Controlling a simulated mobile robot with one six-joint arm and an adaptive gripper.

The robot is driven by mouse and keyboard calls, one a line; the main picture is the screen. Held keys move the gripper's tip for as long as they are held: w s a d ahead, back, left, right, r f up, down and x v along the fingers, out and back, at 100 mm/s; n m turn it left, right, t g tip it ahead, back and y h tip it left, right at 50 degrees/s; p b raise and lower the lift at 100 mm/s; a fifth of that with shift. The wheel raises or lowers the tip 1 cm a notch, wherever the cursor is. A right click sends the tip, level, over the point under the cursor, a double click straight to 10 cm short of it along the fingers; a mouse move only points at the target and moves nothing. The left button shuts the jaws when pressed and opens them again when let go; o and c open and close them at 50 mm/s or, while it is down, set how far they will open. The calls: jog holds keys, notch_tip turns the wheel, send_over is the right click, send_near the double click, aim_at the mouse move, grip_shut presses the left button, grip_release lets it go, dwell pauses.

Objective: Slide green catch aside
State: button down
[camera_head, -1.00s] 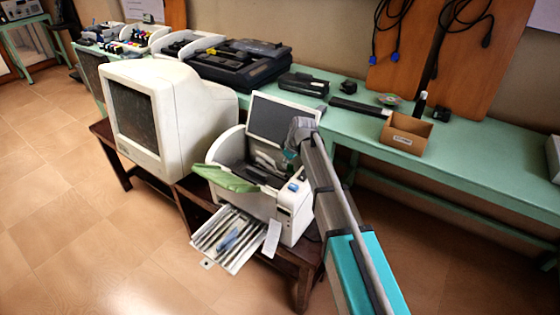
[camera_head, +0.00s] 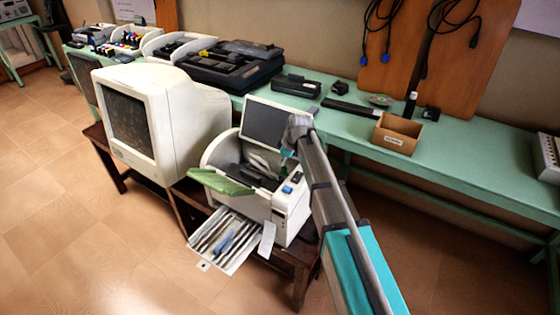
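An open white printer (camera_head: 287,212) stands on a low dark wooden table, its lid raised. A green flap-like part (camera_head: 222,182) sticks out from its left front; I cannot tell whether this is the catch. No smaller green catch can be made out in the dark interior. My gripper (camera_head: 287,157) is small in the picture, pointing down over the printer's open interior, to the right of the green part and apart from it. My arm link hides part of it, and its fingers are too small to tell open or shut.
A bulky white monitor (camera_head: 160,118) stands close to the printer's left. A paper-filled tray (camera_head: 222,240) juts from the printer's front. Behind runs a green bench (camera_head: 468,165) with a cardboard box (camera_head: 397,134) and a black device (camera_head: 232,67). The floor at left is clear.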

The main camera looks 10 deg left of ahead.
aim_at(287, 174)
jog(key=w+p+v, duration=0.1)
jog(key=p+v, duration=0.5)
jog(key=shift+s+r, duration=0.45)
jog(key=shift+r, duration=0.05)
jog(key=shift+a, duration=0.1)
jog(key=s+d+r+m+g+h+p, duration=0.1)
jog(key=s+d+r+m+h+p, duration=0.2)
jog(key=s+d+m, duration=1)
jog(key=s+d+p, duration=0.1)
jog(key=s+d, duration=1)
jog(key=d, duration=0.2)
jog(key=shift+s+g, duration=0.2)
jog(key=shift+g, duration=0.1)
